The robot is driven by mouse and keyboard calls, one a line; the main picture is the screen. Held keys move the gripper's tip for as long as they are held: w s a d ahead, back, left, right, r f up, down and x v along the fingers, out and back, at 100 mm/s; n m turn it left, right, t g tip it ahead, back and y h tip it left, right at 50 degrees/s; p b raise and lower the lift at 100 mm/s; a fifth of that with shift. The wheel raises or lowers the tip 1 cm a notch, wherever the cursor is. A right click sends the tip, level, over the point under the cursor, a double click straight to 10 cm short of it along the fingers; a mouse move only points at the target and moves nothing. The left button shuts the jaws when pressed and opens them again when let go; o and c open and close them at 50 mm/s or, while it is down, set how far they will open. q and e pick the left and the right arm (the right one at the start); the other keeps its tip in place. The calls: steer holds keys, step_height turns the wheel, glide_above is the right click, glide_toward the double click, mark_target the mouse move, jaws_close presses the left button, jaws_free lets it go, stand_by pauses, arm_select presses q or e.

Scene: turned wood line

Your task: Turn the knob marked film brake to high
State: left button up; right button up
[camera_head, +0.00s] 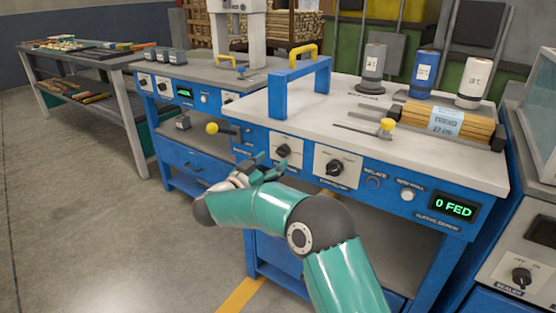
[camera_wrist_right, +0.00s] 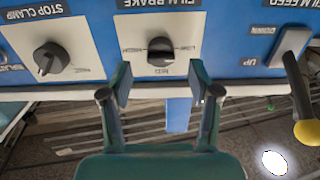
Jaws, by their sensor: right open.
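The film brake knob (camera_wrist_right: 160,52) is black and round on a white plate. It shows upside down in the right wrist view, with a mark reading MID below it in the picture. Its grip bar looks about level there; I cannot tell which end points. In the head view the knob (camera_head: 283,151) is on the blue bench front. My right gripper (camera_wrist_right: 160,84) is open and empty, its fingers either side of the knob's line and a little short of it, apart from it. In the head view this gripper (camera_head: 268,168) is just below the knob. My left gripper is not in view.
The stop clamp knob (camera_wrist_right: 51,58) is beside it, and the film feed lever (camera_wrist_right: 296,75) with a yellow ball is on the other side. A blue frame (camera_head: 300,75) stands on the bench (camera_head: 345,103). Floor (camera_head: 90,230) is clear at left.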

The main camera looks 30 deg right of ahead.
mark_target(280, 156)
steer(key=shift+x, duration=2.15)
steer(key=c, duration=1.1)
steer(key=shift+w+a+f, duration=0.1)
steer(key=shift+a, duration=0.1)
steer(key=shift+c, duration=0.3)
steer(key=shift+d+b, duration=0.15)
steer(key=shift+b, duration=0.15)
